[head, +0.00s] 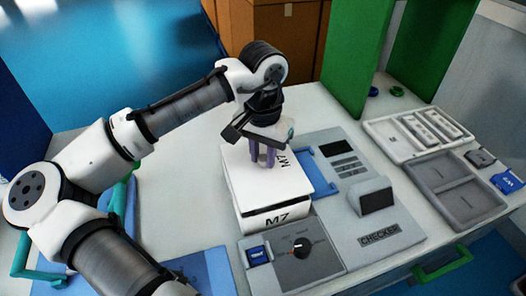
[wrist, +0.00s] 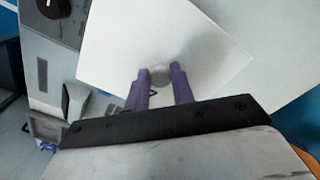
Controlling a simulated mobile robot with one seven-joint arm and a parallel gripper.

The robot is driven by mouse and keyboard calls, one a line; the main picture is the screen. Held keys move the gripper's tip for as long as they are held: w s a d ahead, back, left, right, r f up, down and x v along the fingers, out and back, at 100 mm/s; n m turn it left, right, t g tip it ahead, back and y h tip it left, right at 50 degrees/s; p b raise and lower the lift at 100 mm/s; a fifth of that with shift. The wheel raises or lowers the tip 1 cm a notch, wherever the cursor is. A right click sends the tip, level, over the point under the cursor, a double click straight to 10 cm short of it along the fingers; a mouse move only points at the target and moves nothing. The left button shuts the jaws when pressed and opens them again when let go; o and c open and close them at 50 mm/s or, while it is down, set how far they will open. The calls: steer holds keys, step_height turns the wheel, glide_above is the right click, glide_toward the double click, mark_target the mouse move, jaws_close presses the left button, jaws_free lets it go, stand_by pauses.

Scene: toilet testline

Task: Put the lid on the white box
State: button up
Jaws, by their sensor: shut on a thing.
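The white box (head: 262,219), marked M7 on its front, stands on the white table left of the checker machine. Its white lid (head: 250,181), also marked M7, lies over the box top. A dark line shows between lid and box at the front, and I cannot tell if the lid is fully seated. My gripper (head: 262,160) points down over the lid with purple fingers. In the wrist view my gripper (wrist: 161,88) is shut on the round grey knob (wrist: 160,74) of the lid (wrist: 190,40). The lid hides the box there.
The grey checker machine (head: 380,235) with a dial and small screen stands close at the right. Grey trays (head: 455,190) and green panels (head: 365,45) are further right and back. A blue pad (head: 203,270) lies at the front left. Bare table (head: 190,190) is left of the box.

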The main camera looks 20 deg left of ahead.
steer(key=shift+f, duration=0.55)
steer(key=shift+s+f, duration=0.1)
steer(key=shift+f, duration=0.4)
stand_by(0.9)
steer(key=o, duration=1.1)
steer(key=shift+r, duration=0.15)
steer(key=shift+r+p, duration=3.4)
